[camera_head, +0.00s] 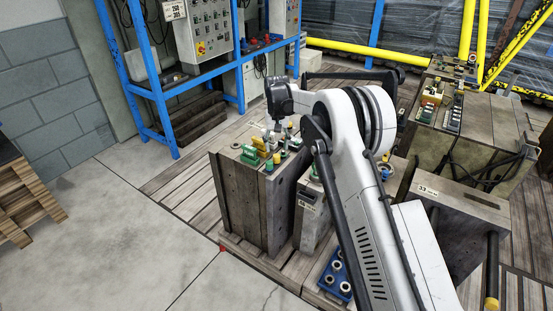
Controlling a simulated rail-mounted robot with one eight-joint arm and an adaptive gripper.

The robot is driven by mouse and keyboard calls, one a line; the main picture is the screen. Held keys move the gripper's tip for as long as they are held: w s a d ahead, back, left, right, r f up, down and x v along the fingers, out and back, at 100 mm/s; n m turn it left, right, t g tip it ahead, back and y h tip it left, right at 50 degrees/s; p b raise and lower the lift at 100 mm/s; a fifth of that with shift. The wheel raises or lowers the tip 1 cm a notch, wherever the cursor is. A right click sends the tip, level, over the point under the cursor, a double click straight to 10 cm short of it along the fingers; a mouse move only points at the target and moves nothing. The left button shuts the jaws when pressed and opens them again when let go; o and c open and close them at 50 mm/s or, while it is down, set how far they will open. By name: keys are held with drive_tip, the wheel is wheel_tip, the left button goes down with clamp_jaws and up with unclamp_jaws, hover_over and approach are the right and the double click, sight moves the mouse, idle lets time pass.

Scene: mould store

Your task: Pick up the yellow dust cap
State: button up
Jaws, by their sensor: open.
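A yellow part (261,145) and a smaller yellow piece (277,157) sit on top of the grey-brown mould block (238,195), among green and dark fittings. Which of them is the dust cap is too small to tell. My gripper (278,137) is open and points down over the top of this block, close to the yellow parts. Its fingertips are small in this view, and whether they touch anything cannot be told. My arm hides part of the block's right side.
Green fittings (250,155) stand beside the yellow parts. More mould blocks (480,125) with fittings stand at right. A blue rack (160,95) stands behind at left. A blue tray with rings (336,277) lies low in front.

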sight(277, 155)
drive_tip(key=shift+a+f, duration=0.1)
drive_tip(key=shift+f, duration=2.55)
drive_tip(key=c, duration=0.8)
